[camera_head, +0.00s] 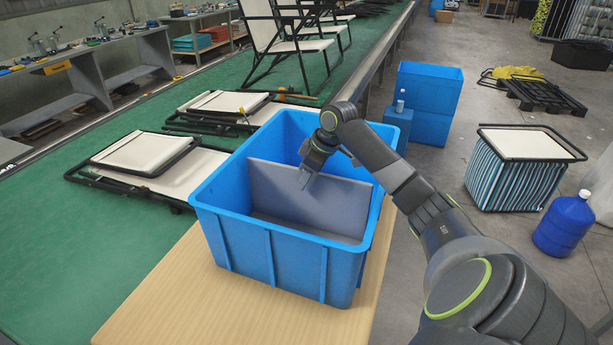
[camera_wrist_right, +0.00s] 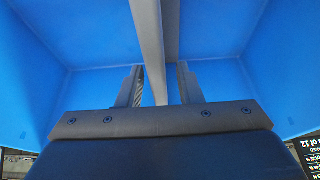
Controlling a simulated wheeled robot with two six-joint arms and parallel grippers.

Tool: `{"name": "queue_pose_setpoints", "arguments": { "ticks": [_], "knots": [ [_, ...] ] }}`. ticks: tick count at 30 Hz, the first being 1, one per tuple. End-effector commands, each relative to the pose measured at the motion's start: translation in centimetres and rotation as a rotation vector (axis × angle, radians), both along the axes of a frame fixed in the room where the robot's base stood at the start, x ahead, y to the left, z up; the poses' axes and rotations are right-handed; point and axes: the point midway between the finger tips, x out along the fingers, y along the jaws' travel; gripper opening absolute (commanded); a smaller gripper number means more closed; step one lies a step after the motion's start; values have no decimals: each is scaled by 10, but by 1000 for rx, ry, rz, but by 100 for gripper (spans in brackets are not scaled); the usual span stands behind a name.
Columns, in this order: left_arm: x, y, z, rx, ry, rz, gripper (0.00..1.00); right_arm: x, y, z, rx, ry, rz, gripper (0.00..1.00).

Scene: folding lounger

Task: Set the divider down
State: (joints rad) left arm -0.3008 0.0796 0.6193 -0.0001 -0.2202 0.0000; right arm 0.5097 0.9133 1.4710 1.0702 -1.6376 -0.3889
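The grey divider (camera_head: 310,203) stands roughly upright inside the blue crate (camera_head: 270,257), crossing it from left to right. My right gripper (camera_head: 305,181) reaches down into the crate at the divider's upper edge. In the right wrist view the gripper (camera_wrist_right: 160,88) has its fingers spread on either side of the divider (camera_wrist_right: 149,40). A gap shows between the divider and the right-hand finger. My left gripper is not in view.
The crate stands on a wooden table (camera_head: 160,300). Behind it, a green conveyor (camera_head: 60,265) carries folded loungers (camera_head: 160,160). Stacked blue bins (camera_head: 430,90), a striped box (camera_head: 515,175) and a blue water jug (camera_head: 563,225) stand on the floor at right.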

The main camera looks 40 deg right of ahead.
Motion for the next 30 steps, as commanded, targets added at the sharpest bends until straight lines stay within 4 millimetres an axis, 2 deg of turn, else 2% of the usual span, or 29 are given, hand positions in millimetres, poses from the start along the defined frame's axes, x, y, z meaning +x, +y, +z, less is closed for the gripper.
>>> {"name": "queue_pose_setpoints", "arguments": {
  "ticks": [8,21,24,30],
  "knots": [
    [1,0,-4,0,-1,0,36,-2,-2,10,-2,-3,-1,32],
    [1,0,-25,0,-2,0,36,-33,-18,90,-3,-3,-2,32],
    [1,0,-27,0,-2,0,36,-37,-20,103,-1,-3,0,32],
    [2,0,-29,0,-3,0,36,-41,-21,113,0,0,0,32]
  ]
}}
